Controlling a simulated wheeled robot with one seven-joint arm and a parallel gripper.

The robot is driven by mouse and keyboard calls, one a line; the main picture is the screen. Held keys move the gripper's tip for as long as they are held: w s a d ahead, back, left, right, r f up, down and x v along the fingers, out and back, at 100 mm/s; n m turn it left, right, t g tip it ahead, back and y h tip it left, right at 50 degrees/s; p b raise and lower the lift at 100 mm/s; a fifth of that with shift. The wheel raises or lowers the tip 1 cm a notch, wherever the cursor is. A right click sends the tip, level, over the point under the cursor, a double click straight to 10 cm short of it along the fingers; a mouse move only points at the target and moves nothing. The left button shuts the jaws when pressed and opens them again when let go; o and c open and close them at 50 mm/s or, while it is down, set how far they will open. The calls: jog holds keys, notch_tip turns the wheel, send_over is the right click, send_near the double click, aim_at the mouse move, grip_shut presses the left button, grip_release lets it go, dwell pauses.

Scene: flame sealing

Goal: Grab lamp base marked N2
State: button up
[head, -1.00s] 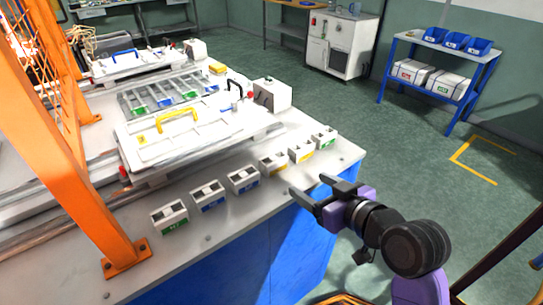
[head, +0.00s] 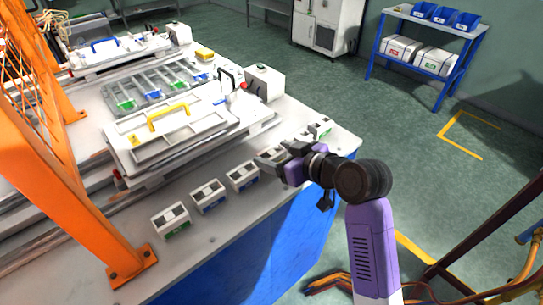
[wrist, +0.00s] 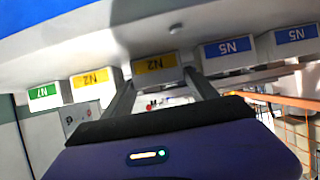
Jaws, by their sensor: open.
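A white lamp base with a yellow N2 label (wrist: 155,65) stands in the wrist view's middle, its label upside down there. My open gripper (wrist: 160,82) has one finger toward each side of it; I cannot tell whether they touch it. A second yellow N2 lamp base (wrist: 90,79) is just left of the left finger in the wrist view. In the head view my gripper (head: 271,156) is at the table's front edge, over the yellow-labelled part of the row, largely hiding those bases.
Blue N5 bases (wrist: 228,48) stand right of the fingers and a green N7 base (wrist: 44,93) at far left in the wrist view. Behind the row in the head view lies a white fixture with a yellow handle (head: 168,117). An orange frame (head: 75,190) stands at left.

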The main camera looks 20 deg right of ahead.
jog(key=shift+x, duration=0.85)
jog(key=shift+c, duration=0.2)
jog(key=c, duration=1)
